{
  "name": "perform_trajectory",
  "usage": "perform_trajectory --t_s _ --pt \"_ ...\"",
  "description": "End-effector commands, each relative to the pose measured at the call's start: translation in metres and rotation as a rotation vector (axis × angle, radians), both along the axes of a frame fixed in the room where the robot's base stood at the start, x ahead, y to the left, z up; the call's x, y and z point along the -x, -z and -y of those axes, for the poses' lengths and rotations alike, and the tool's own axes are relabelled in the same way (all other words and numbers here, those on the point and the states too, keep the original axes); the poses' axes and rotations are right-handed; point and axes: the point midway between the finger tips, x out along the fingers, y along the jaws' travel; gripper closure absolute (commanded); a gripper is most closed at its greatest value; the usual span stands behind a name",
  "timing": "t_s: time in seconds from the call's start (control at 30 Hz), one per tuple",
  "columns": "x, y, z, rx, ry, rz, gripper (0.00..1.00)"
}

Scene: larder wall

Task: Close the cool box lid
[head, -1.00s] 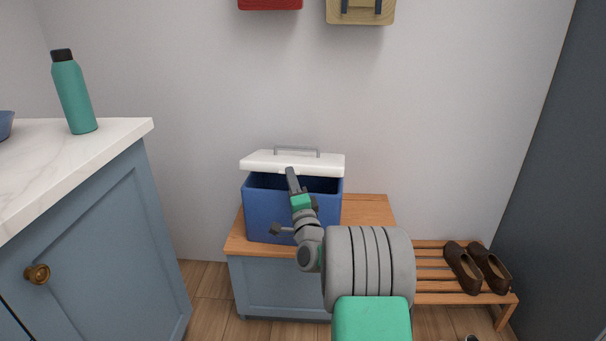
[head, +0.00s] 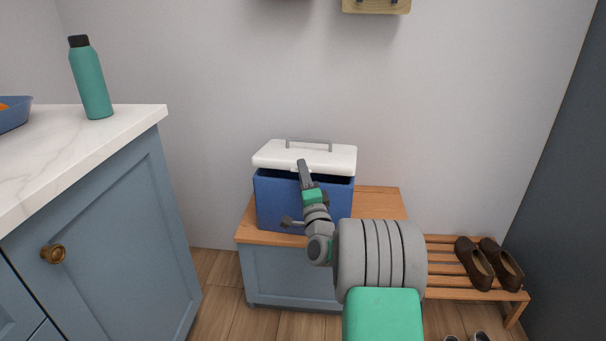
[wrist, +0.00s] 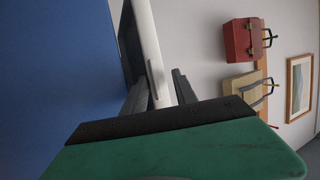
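The blue cool box (head: 275,200) stands on a low wooden-topped bench, and its blue side fills the left of the wrist view (wrist: 50,80). Its white lid (head: 330,160) has a grey handle on top. The lid is tilted, with a narrow dark gap between its front edge and the box rim. My gripper (head: 303,168) is at the front edge of the lid, left of its middle. In the wrist view, the lid's edge (wrist: 147,50) lies between my two spread fingers (wrist: 158,80), with a gap by the right finger. The exact contact is hard to see.
A worktop (head: 130,112) with a green bottle (head: 92,80) stands at the left. A slatted rack (head: 447,267) with brown shoes (head: 474,262) is at the right. Bags hang on the wall above. The bench top (head: 380,205) right of the box is clear.

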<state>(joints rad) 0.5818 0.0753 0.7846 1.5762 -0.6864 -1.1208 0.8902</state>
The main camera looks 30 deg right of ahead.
Motion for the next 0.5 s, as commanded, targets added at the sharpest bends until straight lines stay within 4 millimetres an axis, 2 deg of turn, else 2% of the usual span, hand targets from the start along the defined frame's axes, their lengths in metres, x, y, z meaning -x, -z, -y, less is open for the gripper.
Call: perform_trajectory --t_s 0.17,0.5 --pt "0.004 0.001 -0.001 0.001 0.001 0.002 0.67" --pt "0.061 0.023 -0.017 0.000 0.003 0.002 0.67"
